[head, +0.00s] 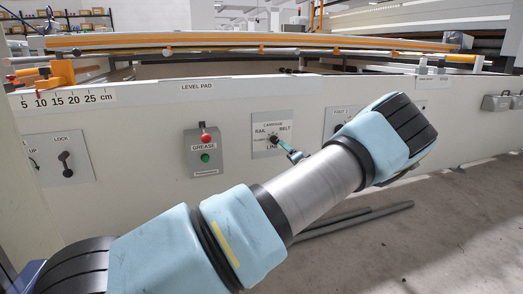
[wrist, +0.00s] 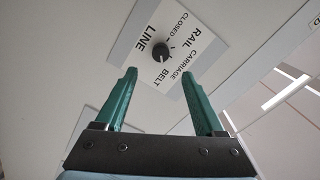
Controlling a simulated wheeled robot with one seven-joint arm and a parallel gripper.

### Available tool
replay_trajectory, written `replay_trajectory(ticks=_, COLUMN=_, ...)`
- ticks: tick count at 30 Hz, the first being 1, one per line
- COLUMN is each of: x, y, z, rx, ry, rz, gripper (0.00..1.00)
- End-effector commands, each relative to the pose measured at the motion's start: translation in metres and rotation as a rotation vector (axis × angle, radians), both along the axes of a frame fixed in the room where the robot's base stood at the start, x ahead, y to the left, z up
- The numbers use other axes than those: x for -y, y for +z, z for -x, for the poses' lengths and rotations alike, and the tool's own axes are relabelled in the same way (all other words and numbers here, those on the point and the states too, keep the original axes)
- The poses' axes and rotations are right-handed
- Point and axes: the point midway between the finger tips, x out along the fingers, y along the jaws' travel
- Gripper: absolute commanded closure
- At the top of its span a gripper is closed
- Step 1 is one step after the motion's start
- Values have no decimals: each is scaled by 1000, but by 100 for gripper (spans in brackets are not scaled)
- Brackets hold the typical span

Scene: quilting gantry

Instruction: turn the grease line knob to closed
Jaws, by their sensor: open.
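The grease line knob (wrist: 161,52) is a small dark round knob on a white plate (wrist: 190,25) marked CLOSED, RAIL, CARRIAGE, BELT and LINE. A light mark shows at its edge, on the side toward RAIL. In the head view the plate (head: 260,146) is on the pale panel and the knob (head: 274,139) shows just beyond a teal finger. My gripper (wrist: 158,73) is open and empty, its two teal fingers pointing toward the plate. The knob appears just beyond the gap between the tips, apart from both. My gripper (head: 291,153) is mostly hidden by my arm in the head view.
A LOCK lever plate (head: 63,158) is farther left. Another control plate (head: 337,119) is at right, partly behind my arm. Grey bars (head: 355,218) lie on the floor.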

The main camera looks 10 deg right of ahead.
Motion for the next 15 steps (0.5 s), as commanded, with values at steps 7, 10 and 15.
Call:
replay_trajectory(ticks=7, x=-5, y=-1, z=-30, rx=5, ry=2, rz=0, gripper=29)
replay_trajectory(ticks=10, x=-7, y=-2, z=-50, rx=5, ry=2, rz=0, gripper=29)
replay_trajectory(ticks=15, x=-11, y=-2, z=-79, rx=3, ry=1, rz=1, gripper=29)
